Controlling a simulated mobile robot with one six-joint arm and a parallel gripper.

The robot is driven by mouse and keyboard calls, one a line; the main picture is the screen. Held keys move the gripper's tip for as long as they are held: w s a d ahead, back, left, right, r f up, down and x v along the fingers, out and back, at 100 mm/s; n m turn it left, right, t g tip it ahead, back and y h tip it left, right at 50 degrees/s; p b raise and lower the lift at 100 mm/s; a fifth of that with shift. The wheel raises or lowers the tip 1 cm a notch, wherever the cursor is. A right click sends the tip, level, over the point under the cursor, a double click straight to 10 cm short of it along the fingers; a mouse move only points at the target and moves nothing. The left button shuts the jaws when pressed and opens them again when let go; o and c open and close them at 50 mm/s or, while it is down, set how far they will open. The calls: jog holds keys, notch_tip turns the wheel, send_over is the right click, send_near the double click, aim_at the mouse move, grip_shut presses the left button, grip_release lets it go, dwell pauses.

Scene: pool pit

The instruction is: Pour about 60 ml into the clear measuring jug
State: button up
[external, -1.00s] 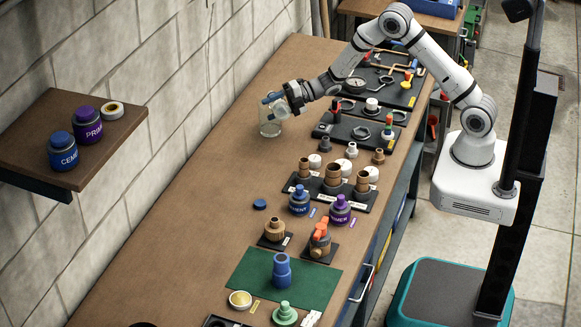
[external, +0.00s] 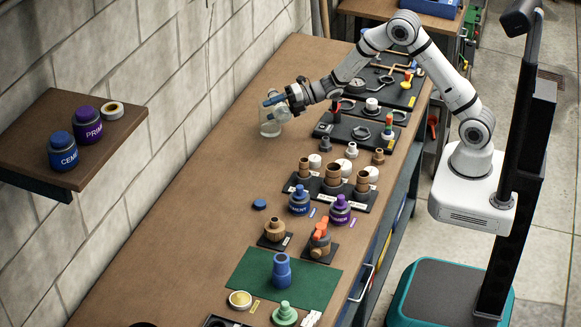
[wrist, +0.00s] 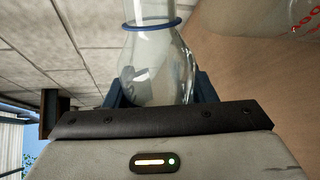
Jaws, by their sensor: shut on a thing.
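My gripper (external: 273,98) is shut on a clear glass flask, which has a blue ring around its neck in the wrist view (wrist: 158,62). Dark blue fingers stand on both sides of its body. The flask looks tilted in the wrist view; its mouth is cut off by the top edge. The clear measuring jug (external: 270,128) stands on the bench directly below the gripper. Part of the jug with red markings shows at the top right of the wrist view (wrist: 270,14). I cannot make out the liquid level in either vessel.
The wooden bench (external: 200,215) is clear around the jug on the wall side. Black boards with fittings (external: 352,128) lie to the right. Brown pipe pieces, blue and purple cans and a green mat (external: 245,270) stand nearer. A wall shelf (external: 30,140) holds more cans.

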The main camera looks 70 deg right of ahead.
jog(key=shift+s+a+f, duration=0.2)
jog(key=shift+s+f, duration=0.05)
jog(key=shift+f, duration=0.25)
jog(key=shift+r+n, duration=0.15)
jog(key=shift+n, duration=0.15)
jog(key=shift+s+a+f+b, duration=0.15)
jog(key=shift+f+b, duration=0.3)
jog(key=shift+b, duration=0.65)
jog(key=shift+f+n+t+h+b, duration=0.15)
jog(key=shift+n+t+h+b, duration=0.15)
jog(key=shift+n+b, duration=0.35)
jog(key=shift+b, duration=0.45)
